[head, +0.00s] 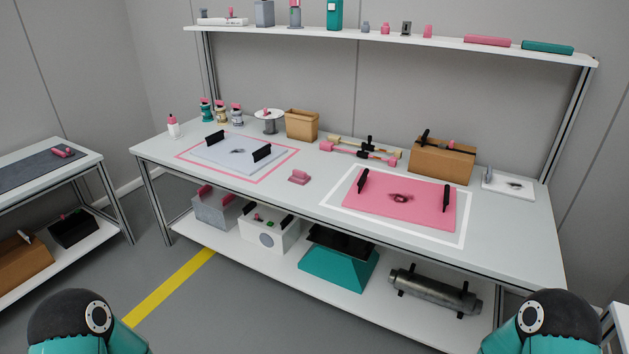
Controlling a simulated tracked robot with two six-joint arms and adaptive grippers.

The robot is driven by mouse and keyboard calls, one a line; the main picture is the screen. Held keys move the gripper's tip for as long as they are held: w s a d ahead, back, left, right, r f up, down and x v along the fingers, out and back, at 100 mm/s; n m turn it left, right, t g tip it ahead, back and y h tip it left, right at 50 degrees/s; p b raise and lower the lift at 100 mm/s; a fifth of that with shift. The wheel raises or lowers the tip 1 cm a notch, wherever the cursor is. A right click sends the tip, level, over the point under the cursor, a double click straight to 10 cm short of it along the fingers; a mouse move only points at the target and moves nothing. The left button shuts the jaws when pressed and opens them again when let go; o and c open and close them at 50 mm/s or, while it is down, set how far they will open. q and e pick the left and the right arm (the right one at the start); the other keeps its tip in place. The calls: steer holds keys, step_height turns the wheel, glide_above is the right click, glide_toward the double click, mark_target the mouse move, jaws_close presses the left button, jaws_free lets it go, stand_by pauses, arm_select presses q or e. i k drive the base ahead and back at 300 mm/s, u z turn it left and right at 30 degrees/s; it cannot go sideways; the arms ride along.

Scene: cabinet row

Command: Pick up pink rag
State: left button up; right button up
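A small pink object (299,177) lies on the workbench (310,205), between the two framed panels near the front edge. It could be the pink rag, but it is too small to be sure it is cloth. A larger flat pink panel (415,211) with two black handles and a dark mark lies inside a white outline at the right. Another small pink item (63,152) lies on the side table at far left. Neither gripper is in view; only dark and teal parts of my arms show in the bottom corners, well away from the bench.
A pale panel (225,155) with black handles lies inside a pink outline at left. Bottles (205,111), an open brown box (302,124) and a brown case (442,162) stand along the back. A shelf (380,40) hangs above.

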mark_target(301, 178)
steer(key=z, duration=0.85)
steer(key=i, duration=0.15)
steer(key=u, duration=2.5)
steer(key=i, duration=2.25)
steer(key=z, duration=2.55)
